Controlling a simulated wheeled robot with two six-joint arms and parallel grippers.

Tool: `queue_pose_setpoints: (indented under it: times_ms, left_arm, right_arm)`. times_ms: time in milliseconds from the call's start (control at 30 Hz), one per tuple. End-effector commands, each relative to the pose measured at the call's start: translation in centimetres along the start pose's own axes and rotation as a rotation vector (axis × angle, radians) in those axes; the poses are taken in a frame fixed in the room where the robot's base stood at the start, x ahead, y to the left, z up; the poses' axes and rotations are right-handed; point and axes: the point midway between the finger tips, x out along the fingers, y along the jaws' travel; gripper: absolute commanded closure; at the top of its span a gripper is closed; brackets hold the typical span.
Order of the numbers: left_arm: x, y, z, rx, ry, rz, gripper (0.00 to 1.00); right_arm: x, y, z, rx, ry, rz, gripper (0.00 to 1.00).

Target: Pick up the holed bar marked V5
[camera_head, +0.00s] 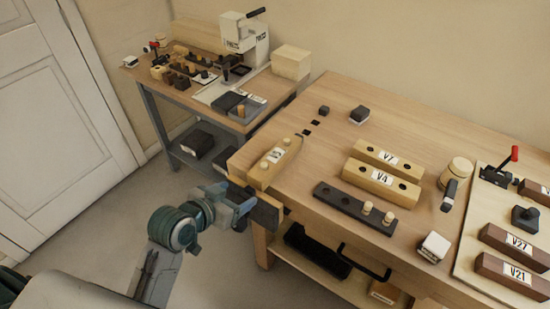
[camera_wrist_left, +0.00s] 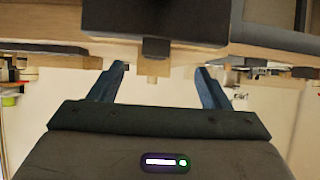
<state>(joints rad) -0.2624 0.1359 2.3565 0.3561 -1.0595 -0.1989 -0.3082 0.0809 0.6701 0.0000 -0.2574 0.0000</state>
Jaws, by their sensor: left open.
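A light wooden holed bar (camera_head: 274,164) lies at the left end of the workbench, with its label turned sideways; the label is small but seems to read V5. Two similar holed bars, V7 (camera_head: 388,158) and V4 (camera_head: 381,182), lie farther right. My left gripper (camera_head: 243,208) is at the bench's left front corner, in front of and below the V5 bar, apart from it. In the left wrist view its two blue fingers (camera_wrist_left: 161,70) are spread with nothing held between them. My right gripper is not in view.
A tray (camera_head: 465,250) with V27 and V21 bars is at right. Bare bench top (camera_head: 315,165) lies right of the V5 bar.

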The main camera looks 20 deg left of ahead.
Motion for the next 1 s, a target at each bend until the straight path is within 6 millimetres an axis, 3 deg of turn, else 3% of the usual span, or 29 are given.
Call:
queue_pose_setpoints:
  times_ms: [100, 200, 500, 667, 1000]
  left_arm:
    - [0.0, 0.1, -3.0, 0.015, 0.092, 0.019, 0.29]
    - [0.5, 0.2, -4.4, 0.019, 0.132, 0.027, 0.29]
    - [4.8, 0.4, -5.0, 0.018, 0.134, 0.029, 0.29]
    - [5.9, 0.5, -5.2, 0.019, 0.134, 0.029, 0.29]
    - [10.3, 1.0, -5.8, 0.02, 0.132, 0.029, 0.29]
  right_arm:
    - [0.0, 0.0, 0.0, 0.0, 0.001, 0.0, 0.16]
    - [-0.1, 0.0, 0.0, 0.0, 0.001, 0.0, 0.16]
    - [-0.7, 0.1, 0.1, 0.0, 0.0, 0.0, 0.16]
    - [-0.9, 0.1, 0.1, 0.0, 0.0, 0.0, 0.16]
    - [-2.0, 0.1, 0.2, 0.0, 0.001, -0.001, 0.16]
